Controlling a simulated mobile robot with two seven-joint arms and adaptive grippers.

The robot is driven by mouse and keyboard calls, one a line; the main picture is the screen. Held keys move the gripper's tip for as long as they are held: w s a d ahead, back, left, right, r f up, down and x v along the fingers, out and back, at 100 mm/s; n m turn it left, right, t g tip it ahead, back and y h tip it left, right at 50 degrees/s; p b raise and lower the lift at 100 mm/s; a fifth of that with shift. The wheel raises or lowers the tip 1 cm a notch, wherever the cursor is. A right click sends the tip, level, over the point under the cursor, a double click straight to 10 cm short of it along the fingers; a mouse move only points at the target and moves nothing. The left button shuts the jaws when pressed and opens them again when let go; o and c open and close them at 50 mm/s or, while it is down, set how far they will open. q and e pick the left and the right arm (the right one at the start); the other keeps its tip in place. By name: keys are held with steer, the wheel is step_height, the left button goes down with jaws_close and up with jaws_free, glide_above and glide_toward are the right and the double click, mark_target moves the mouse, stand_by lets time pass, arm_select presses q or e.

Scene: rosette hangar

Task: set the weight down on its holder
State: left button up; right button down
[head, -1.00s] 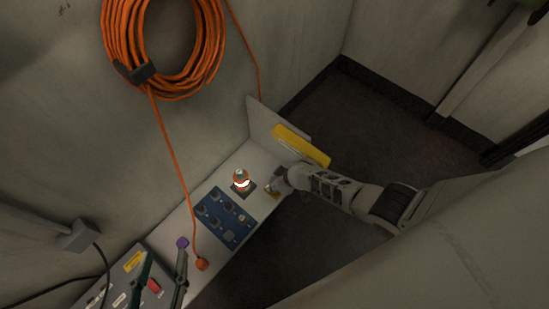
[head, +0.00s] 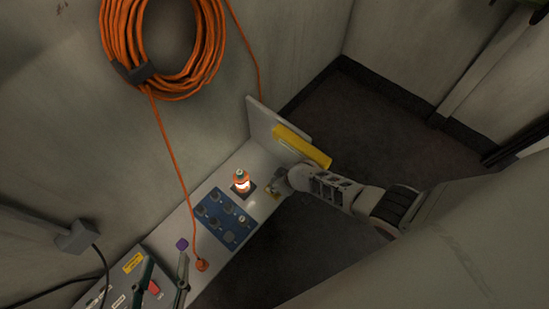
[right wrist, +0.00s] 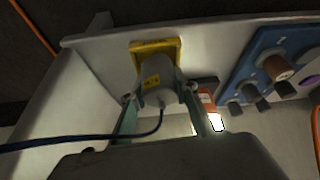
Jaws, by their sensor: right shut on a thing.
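The weight is a pale grey cylinder (right wrist: 158,76) with a small yellow label, seen in the right wrist view. My right gripper (right wrist: 160,94) is shut on it, one finger on each side. A square yellow holder (right wrist: 170,46) shows right behind its far end; I cannot tell whether the two touch. In the head view my right gripper (head: 279,184) is at the bench's right edge, over a bit of yellow, and hides the weight. My left gripper (head: 167,258) is open and empty, low at the left.
An orange lamp (head: 241,182) glows close beside my right gripper. A blue panel (head: 225,220) with several knobs lies nearby on the pale bench (head: 178,222). A purple block (head: 182,244), a grey box with a red switch (head: 153,287) and an orange cable (head: 175,160) are further left.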

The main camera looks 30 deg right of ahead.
arm_select(q)
steer(key=shift+s+f, duration=0.25)
steer(key=shift+f, duration=0.3)
arm_select(e)
steer(key=shift+w+f, duration=0.15)
steer(key=shift+f, duration=0.05)
stand_by(0.8)
arm_select(q)
steer(key=shift+s+f+b, duration=0.2)
steer(key=shift+f+b, duration=0.15)
steer(key=shift+b, duration=0.05)
arm_select(e)
steer(key=shift+s+f, duration=0.45)
steer(key=shift+f, duration=0.05)
stand_by(1.6)
steer(key=c, duration=1.5)
jaws_free()
steer(key=shift+o, duration=0.2)
steer(key=shift+s+d+f, duration=0.1)
steer(key=shift+s, duration=0.05)
arm_select(q)
steer(key=shift+w+r, duration=0.1)
arm_select(e)
steer(key=w+v, duration=0.1)
steer(key=v, duration=1.1)
steer(key=shift+a+r, duration=0.2)
steer(key=shift+r, duration=0.2)
